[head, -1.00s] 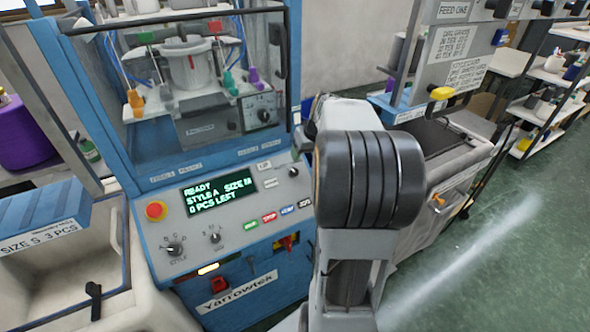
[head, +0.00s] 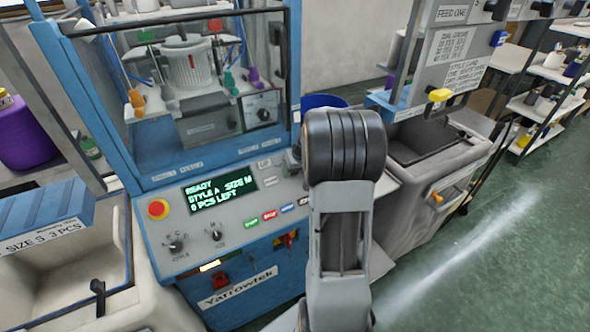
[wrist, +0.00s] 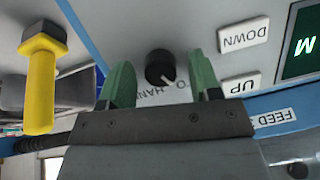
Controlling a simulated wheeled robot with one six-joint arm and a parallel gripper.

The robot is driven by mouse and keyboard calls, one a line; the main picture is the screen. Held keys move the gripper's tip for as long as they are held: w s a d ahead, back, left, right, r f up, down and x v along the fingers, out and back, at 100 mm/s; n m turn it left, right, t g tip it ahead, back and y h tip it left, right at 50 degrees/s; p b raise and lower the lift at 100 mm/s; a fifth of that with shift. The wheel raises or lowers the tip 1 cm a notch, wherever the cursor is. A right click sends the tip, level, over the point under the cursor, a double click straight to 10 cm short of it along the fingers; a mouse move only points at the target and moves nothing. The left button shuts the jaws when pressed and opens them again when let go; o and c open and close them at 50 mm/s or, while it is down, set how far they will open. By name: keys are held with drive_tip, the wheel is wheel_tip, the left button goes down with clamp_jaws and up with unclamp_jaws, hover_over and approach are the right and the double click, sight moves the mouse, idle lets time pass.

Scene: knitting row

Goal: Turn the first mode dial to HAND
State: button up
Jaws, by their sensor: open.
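The mode dial (wrist: 160,67) is a small black round knob on the pale panel in the wrist view. Its white pointer line points down-right, toward the upside-down letters "TO"; "HAND" is printed to the left of them, partly covered by my gripper. My gripper (wrist: 162,82) is open, its two green fingers one on each side of the dial with gaps visible. Contact or depth is not clear. In the head view my arm hides the gripper and most of that panel corner. The machine's display (head: 221,191) reads READY, STYLE A, SIZE M, 0 PCS LEFT.
DOWN (wrist: 244,36) and UP (wrist: 240,85) keys lie right of the dial in the wrist view. A yellow handle (wrist: 40,85) stands out at left. A red stop button (head: 158,209) and style dial (head: 177,246) sit on the panel's left.

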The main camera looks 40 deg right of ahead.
drive_tip(key=c, duration=0.9)
drive_tip(key=shift+c, duration=0.2)
drive_tip(key=shift+f+m+b, duration=0.1)
drive_tip(key=shift+m+b, duration=0.2)
drive_tip(key=shift+b, duration=0.05)
drive_tip(key=shift+f+m+t+y+b, duration=0.1)
drive_tip(key=shift+m+t+y+b, duration=0.25)
drive_tip(key=shift+m+b, duration=0.55)
drive_tip(key=m+b, duration=0.1)
drive_tip(key=m, duration=0.1)
drive_tip(key=shift+d+m+y+b, duration=0.1)
drive_tip(key=shift+m+y+b, duration=0.2)
drive_tip(key=shift+y+b, duration=0.05)
drive_tip(key=m+t+b, duration=0.1)
drive_tip(key=m, duration=0.2)
drive_tip(key=m+b, duration=0.2)
drive_tip(key=m, duration=0.1)
drive_tip(key=shift+t+y, duration=0.3)
drive_tip(key=shift+t, duration=0.05)
drive_tip(key=shift+r, duration=0.2)
